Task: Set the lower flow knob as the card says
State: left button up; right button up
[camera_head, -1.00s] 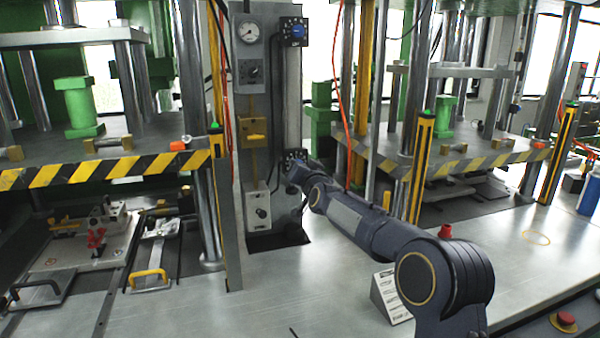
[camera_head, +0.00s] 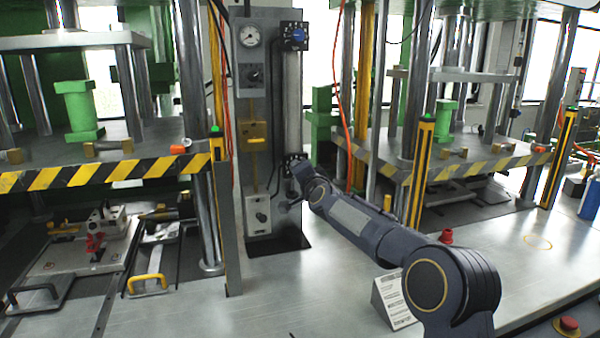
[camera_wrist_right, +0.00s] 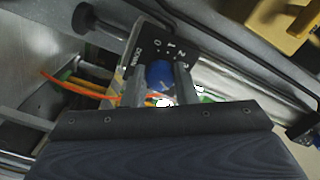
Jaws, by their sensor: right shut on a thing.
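The lower flow knob (camera_wrist_right: 159,74) is blue and sits in front of a black dial plate (camera_wrist_right: 150,48) with white marks in the right wrist view. My right gripper (camera_wrist_right: 160,90) is shut on it, one finger on each side. In the head view my right gripper (camera_head: 292,178) reaches the lower end of the clear flow column and mostly hides this knob. The knob's exact setting is too small to read. A white card (camera_head: 394,300) stands on the bench beneath my right arm; its text is unreadable. My left gripper is out of view.
An upper blue knob (camera_head: 296,36) tops the column. A gauge (camera_head: 249,36), a black dial (camera_head: 253,74) and a grey box with a knob (camera_head: 258,215) are close by on the left. Presses with striped edges flank the panel.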

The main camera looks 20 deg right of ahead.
dwell(0.3)
jog(key=o, duration=1)
jog(key=s+b, duration=0.2)
jog(key=s, duration=0.5)
jog(key=shift+s+d, duration=0.15)
jog(key=shift+s, duration=0.25)
